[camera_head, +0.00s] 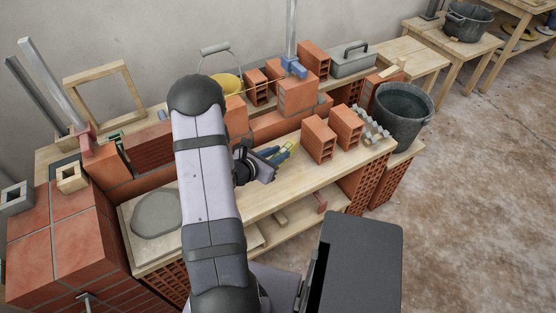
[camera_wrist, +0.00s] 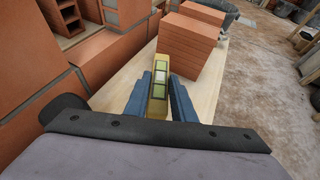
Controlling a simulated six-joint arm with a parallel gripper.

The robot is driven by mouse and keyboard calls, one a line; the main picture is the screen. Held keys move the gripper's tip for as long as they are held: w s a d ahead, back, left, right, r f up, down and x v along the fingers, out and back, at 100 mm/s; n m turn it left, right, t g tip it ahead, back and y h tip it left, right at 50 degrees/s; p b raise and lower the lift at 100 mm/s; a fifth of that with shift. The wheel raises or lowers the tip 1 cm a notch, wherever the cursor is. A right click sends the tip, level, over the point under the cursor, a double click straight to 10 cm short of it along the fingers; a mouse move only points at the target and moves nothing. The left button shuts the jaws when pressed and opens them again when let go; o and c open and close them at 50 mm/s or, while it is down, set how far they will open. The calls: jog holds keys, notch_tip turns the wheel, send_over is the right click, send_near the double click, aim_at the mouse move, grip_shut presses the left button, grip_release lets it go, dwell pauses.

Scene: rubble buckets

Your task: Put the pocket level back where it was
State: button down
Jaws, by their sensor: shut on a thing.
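The pocket level is a small yellow bar with green-framed windows. In the wrist view the pocket level (camera_wrist: 159,88) sits between the two blue fingers of my gripper (camera_wrist: 160,98), which is shut on it. In the head view the pocket level (camera_head: 289,147) shows at the tips of my gripper (camera_head: 281,154), over the wooden board, left of the standing bricks. I cannot tell whether the level touches the board. My arm hides part of the bench behind it.
Hollow bricks (camera_head: 318,139) stand to the right on the wooden board (camera_head: 265,199). A brick wall (camera_head: 275,126) runs behind. A black bucket (camera_head: 401,112) stands at the right end. A mortar patch (camera_head: 156,214) lies at the left. The board's front strip is clear.

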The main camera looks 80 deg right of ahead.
jog(key=shift+f, duration=1.6)
jog(key=shift+f, duration=0.1)
jog(key=shift+f+b, duration=0.15)
jog(key=shift+b, duration=0.2)
jog(key=c, duration=1.5)
grip_release()
jog(key=shift+w+a+r+p, duration=0.1)
jog(key=shift+r+p, duration=0.2)
jog(key=shift+r, duration=0.05)
jog(key=v, duration=1.1)
jog(key=shift+a+r, duration=0.1)
jog(key=shift+a, duration=0.25)
